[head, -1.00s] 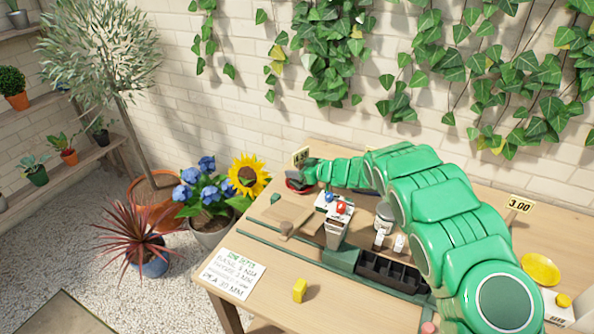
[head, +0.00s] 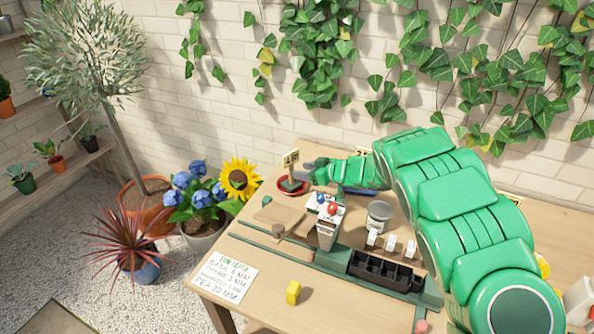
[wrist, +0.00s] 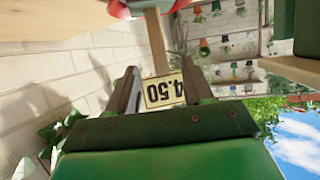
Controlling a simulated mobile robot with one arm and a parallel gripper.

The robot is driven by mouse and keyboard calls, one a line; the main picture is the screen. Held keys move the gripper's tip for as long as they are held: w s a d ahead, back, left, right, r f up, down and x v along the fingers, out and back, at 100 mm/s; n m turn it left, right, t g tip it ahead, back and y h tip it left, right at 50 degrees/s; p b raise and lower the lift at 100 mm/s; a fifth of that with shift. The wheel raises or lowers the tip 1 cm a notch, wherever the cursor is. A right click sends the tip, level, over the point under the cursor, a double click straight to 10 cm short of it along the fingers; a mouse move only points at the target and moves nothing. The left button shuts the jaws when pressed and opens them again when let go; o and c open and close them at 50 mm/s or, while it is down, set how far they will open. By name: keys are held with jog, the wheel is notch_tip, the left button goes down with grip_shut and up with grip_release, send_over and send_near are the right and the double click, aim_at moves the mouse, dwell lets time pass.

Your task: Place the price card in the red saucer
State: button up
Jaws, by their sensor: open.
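The price card (head: 291,157), marked 4.50, stands upright on its short post in the red saucer (head: 279,189) at the back left of the bench. In the wrist view the card (wrist: 163,92) appears upside down between my finger tips, its post running up to the red saucer's edge (wrist: 118,10). My gripper (head: 307,170) is open, just right of the card and level with its post. In the wrist view my gripper (wrist: 158,70) shows a finger on each side of the card, with gaps visible. The far side of the saucer is partly hidden.
Another price card is partly hidden behind my arm.

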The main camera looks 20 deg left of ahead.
jog(key=shift+v, duration=2.05)
